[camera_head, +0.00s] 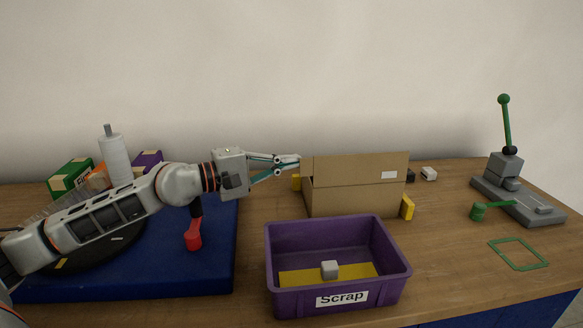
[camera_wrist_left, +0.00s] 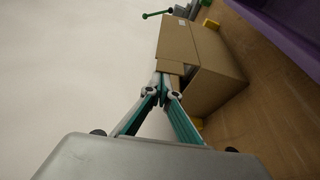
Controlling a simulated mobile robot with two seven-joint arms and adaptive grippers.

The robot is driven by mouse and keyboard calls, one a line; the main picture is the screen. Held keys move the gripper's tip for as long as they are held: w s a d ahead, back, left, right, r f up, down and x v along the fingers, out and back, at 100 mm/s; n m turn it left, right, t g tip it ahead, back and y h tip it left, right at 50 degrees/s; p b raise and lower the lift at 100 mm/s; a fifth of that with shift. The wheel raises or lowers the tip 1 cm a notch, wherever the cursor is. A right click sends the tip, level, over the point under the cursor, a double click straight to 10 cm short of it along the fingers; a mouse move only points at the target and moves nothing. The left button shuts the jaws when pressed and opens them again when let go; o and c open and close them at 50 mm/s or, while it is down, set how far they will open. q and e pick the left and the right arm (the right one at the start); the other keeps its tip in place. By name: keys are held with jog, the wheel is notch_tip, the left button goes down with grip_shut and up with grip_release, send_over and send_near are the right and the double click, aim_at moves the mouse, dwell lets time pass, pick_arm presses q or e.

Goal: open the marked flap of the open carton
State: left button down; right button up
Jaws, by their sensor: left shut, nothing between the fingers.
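The open brown carton (camera_head: 350,200) stands on the wooden table behind the purple bin. A flap with a white label (camera_head: 360,167) stands raised along its top, and hides the carton's inside in the head view. My left gripper (camera_head: 298,161) is shut and empty, with its fingertips at the carton's upper left corner. In the left wrist view, the gripper (camera_wrist_left: 161,82) is close to the edge of the carton (camera_wrist_left: 215,75). I cannot tell whether the tips touch the cardboard. My right gripper is not in view.
A purple Scrap bin (camera_head: 290,297) with a grey block (camera_head: 329,270) stands in front of the carton. Yellow blocks (camera_head: 407,208) flank the carton. A green-levered press (camera_head: 505,165) stands at right. A blue mat (camera_head: 215,265) with a red-handled item (camera_head: 193,240) is at left.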

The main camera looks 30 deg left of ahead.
pick_arm(q)
jog(key=shift+s+d+r+m, duration=0.1)
jog(key=shift+s+d+m, duration=0.2)
jog(key=shift+s+m, duration=0.15)
jog(key=shift+s, duration=0.1)
jog(key=shift+r, duration=0.15)
dwell(0.4)
notch_tip(320, 180, up, 10)
dwell(0.4)
